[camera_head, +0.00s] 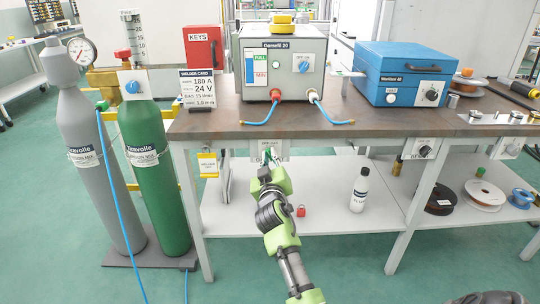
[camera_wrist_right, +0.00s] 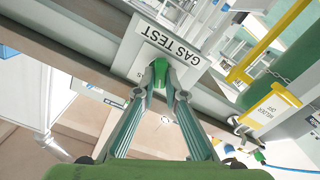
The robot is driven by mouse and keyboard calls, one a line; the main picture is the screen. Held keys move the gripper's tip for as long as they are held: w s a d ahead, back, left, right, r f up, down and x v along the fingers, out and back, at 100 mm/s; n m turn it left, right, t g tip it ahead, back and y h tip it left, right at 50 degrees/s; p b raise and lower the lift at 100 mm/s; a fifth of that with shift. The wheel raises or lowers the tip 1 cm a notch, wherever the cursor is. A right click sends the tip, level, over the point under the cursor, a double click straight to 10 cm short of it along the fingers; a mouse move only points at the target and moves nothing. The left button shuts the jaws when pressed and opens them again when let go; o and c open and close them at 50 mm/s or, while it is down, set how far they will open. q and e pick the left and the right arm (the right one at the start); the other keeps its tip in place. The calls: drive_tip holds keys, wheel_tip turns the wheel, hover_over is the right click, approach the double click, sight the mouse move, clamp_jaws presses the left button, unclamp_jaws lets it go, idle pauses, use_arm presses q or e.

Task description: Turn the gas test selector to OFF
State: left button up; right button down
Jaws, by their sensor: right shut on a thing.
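The gas test selector is a green knob (camera_wrist_right: 159,72) on a white panel marked GAS TEST (camera_wrist_right: 168,45), fixed under the front edge of the workbench. In the head view this panel (camera_head: 282,146) shows just under the tabletop, left of the middle. My right gripper (camera_head: 268,156) reaches up to it from below, and its fingertips (camera_wrist_right: 160,80) are shut on the green knob from both sides. The fingers hide part of the knob and panel, so I cannot read the selector's position. My left gripper is not in view.
The workbench top (camera_head: 400,124) overhangs the panel. A yellow-framed tag (camera_head: 208,164) hangs to its left. Green (camera_head: 158,175) and grey (camera_head: 97,160) gas cylinders stand left. A white bottle (camera_head: 359,190) and small red padlock (camera_head: 301,211) are on the lower shelf (camera_head: 320,220).

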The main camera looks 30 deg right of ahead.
drive_tip(key=shift+r+n, duration=0.1)
drive_tip(key=shift+n, duration=0.3)
drive_tip(key=c, duration=2.1)
unclamp_jaws()
drive_tip(key=shift+w, duration=0.1)
drive_tip(key=shift+a, duration=0.1)
drive_tip(key=v, duration=1.2)
